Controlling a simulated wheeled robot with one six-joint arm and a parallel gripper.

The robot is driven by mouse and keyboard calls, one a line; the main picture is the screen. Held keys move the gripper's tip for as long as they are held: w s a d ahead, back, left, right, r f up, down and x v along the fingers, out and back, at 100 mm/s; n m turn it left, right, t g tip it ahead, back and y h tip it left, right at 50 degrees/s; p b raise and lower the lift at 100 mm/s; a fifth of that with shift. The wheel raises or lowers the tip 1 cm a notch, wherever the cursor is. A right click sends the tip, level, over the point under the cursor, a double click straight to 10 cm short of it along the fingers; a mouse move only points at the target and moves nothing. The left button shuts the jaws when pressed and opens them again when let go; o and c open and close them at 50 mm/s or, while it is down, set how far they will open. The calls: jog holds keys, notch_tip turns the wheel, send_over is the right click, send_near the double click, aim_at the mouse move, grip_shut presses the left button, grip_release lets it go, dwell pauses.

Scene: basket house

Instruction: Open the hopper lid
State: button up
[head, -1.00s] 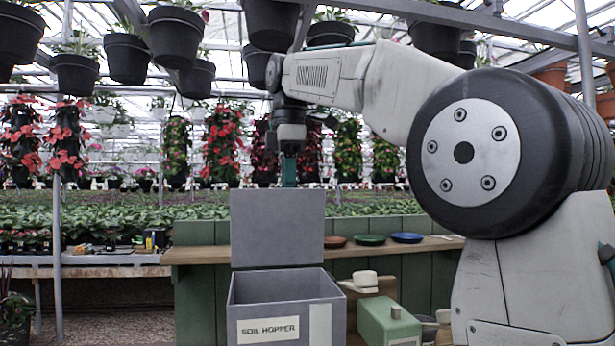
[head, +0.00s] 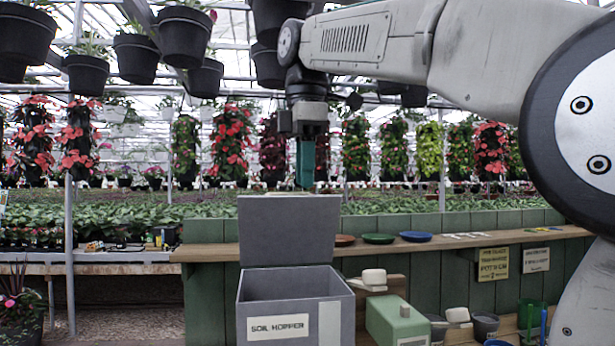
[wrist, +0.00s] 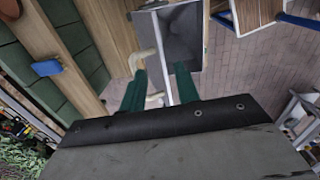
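The grey soil hopper (head: 290,310) stands in the lower middle of the head view, its box open at the top. Its flat grey lid (head: 287,231) stands upright at the back edge of the box. The hopper's open inside (wrist: 182,35) shows beyond the fingers. I cannot tell whether a finger touches the lid.
A wooden shelf (head: 470,241) on a green panel wall runs behind the hopper, bearing small dishes (head: 379,238). A green box (head: 398,322) and a pale scoop (head: 374,278) sit right of the hopper. Hanging pots (head: 183,36) crowd the space above.

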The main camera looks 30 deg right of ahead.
notch_tip(320, 180, up, 5)
jog(key=w+a+t, duration=0.2)
jog(key=shift+m+h, duration=0.3)
jog(key=x, duration=0.7)
jog(key=shift+d, duration=0.25)
grip_shut()
